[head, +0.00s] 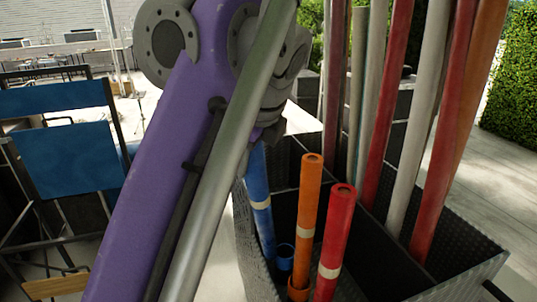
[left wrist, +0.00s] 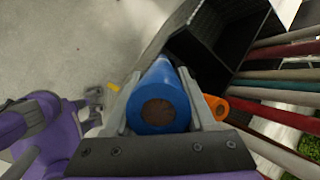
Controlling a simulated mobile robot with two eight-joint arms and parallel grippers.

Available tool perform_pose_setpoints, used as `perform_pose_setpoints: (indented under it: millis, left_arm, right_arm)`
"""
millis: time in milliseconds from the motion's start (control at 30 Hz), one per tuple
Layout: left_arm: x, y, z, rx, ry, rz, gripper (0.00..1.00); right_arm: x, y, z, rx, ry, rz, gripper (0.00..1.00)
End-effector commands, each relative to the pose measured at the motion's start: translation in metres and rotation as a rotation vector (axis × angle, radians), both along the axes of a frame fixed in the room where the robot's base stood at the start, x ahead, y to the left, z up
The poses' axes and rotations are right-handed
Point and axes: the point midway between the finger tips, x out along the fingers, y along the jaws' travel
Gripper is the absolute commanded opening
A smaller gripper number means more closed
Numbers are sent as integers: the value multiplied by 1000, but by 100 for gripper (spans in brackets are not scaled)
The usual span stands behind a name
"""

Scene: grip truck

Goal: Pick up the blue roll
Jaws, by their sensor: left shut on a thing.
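The blue roll (head: 260,206) stands tilted in the left front part of a dark bin (head: 247,236), with a pale band around it. Its upper end is hidden behind my purple arm in the head view. In the left wrist view the round end of the blue roll (left wrist: 158,104) sits between the two fingers of my left gripper (left wrist: 158,110), which is shut on it. In the head view the left gripper (head: 268,128) is mostly hidden behind the arm.
An orange roll (head: 306,205) and a red roll (head: 335,240) stand close beside the blue roll in the bin. Several long red, grey and orange poles (head: 420,100) rise from the compartments to the right. Blue-backed chairs (head: 70,155) stand at the left.

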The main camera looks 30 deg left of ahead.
Motion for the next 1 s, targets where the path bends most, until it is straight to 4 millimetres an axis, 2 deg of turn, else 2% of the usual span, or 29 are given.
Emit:
perform_pose_setpoints:
  millis: [200,533,700,1000]
  left_arm:
    - [-34,29,-1,1,-1,8,0]
    - [-76,65,0,2,-2,9,0]
    - [-90,77,0,0,-1,5,0]
    - [-98,84,0,1,-2,0,0]
  right_arm:
    - [-4,0,-8,0,8,0,90]
    - [-6,0,-12,0,11,0,90]
    - [-5,0,-11,0,10,0,90]
    - [-5,0,-11,0,10,0,90]
